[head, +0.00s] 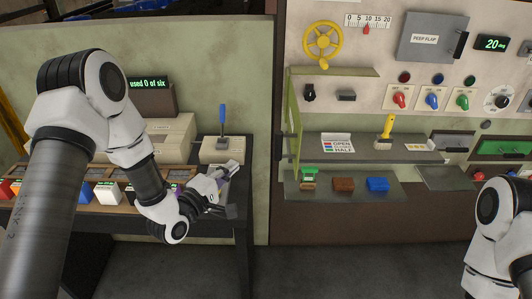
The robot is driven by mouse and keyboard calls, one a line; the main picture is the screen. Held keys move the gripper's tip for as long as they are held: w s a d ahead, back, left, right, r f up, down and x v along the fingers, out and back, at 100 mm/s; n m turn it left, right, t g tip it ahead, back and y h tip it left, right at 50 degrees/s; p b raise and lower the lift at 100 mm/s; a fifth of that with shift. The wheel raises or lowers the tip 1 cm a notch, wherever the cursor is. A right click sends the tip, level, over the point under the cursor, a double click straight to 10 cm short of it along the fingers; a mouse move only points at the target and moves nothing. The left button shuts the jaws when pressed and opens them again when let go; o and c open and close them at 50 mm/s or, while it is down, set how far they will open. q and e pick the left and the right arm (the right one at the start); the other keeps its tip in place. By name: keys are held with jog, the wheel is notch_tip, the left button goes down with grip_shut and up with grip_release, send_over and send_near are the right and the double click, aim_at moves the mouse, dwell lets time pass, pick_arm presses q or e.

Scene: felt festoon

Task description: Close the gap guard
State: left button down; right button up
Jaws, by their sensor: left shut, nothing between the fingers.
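A yellow-green framed panel (294,130), which looks like the gap guard, stands nearly edge-on at the left side of the control panel's shelf recess. It appears swung open, leaving the shelves uncovered from the front. No label on it is readable. My left gripper (228,196) is left of the guard and apart from it, by the right end of the dark bench. Its fingers are shut and hold nothing. My right arm comes in at the lower right edge, and its gripper is out of view.
A box with a blue lever (222,138) stands just behind my left gripper. The lower shelf (325,188) carries a green-topped item, a brown block (344,184) and a blue block (377,184). A yellow-handled brush (387,130) stands on the upper shelf. The floor in front is clear.

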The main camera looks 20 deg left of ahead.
pick_arm(q)
jog(key=w+d+p, duration=0.3)
jog(key=w+d, duration=0.4)
jog(key=w, duration=0.1)
jog(key=shift+w+r, duration=0.2)
jog(key=shift+w, duration=0.1)
pick_arm(e)
jog(key=shift+s+d+r, duration=0.1)
jog(key=shift+d+r, duration=0.15)
jog(key=shift+r, duration=0.75)
jog(key=shift+d+r, duration=0.2)
jog(key=shift+r, duration=0.75)
